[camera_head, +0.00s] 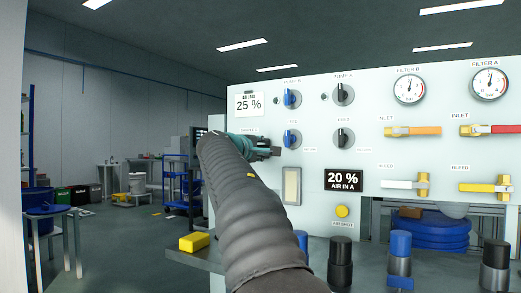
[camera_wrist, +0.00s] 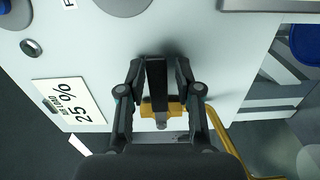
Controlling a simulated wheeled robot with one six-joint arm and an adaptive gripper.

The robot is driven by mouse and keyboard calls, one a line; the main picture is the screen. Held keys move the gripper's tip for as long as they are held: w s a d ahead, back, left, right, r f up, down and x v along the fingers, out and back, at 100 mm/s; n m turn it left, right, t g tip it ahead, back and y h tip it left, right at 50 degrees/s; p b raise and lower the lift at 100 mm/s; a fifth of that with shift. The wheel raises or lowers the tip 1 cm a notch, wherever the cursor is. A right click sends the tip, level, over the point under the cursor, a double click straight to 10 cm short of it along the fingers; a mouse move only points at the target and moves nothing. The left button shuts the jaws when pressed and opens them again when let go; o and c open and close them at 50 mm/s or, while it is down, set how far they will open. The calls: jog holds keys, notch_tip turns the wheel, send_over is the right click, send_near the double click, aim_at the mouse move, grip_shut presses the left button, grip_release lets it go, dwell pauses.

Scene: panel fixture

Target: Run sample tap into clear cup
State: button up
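In the wrist view, a brass-yellow tap body (camera_wrist: 176,111) with a dark upright lever (camera_wrist: 157,78) sits against the pale panel. My gripper (camera_wrist: 159,72) has one finger on each side of this lever, with narrow gaps showing, so it looks open around it. In the head view, my gripper (camera_head: 268,147) is at the panel's left edge, below the 25 % card (camera_head: 249,103); my arm and gripper hide the tap there. I cannot make out a clear cup in either view.
The panel (camera_head: 370,130) carries dark and blue knobs, gauges and yellow, orange and red valve handles. A display (camera_head: 343,180) reads 20 % AIR IN A. A yellow block (camera_head: 194,242) lies on a grey shelf at lower left. Dark and blue cylinders stand in front.

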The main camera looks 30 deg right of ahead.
jog(key=shift+s+a, duration=0.1)
jog(key=shift+a, duration=0.05)
jog(key=v, duration=1.1)
jog(key=shift+a, duration=0.35)
jog(key=shift+s, duration=0.15)
jog(key=s+a+f+m+g+y+p, duration=0.1)
jog(key=s+a+f+m+y+p, duration=0.1)
jog(key=s+a+f+y, duration=0.3)
jog(key=s+a+f+m+g+y+p, duration=0.1)
jog(key=s+a+f+y+p, duration=0.2)
jog(key=s+f, duration=1.1)
jog(key=s+a+f+m+g+y+p, duration=0.1)
jog(key=s+a+f+m+y+p, duration=0.1)
jog(key=s+a+f+y, duration=0.5)
jog(key=s+a+f, duration=0.2)
jog(key=a+f, duration=0.3)
jog(key=f, duration=0.5)
jog(key=shift+s+f+m+y+p, duration=0.15)
jog(key=shift+f+m+y+p, duration=0.15)
jog(key=shift+f+y+p, duration=0.1)
jog(key=shift+a, duration=0.1)
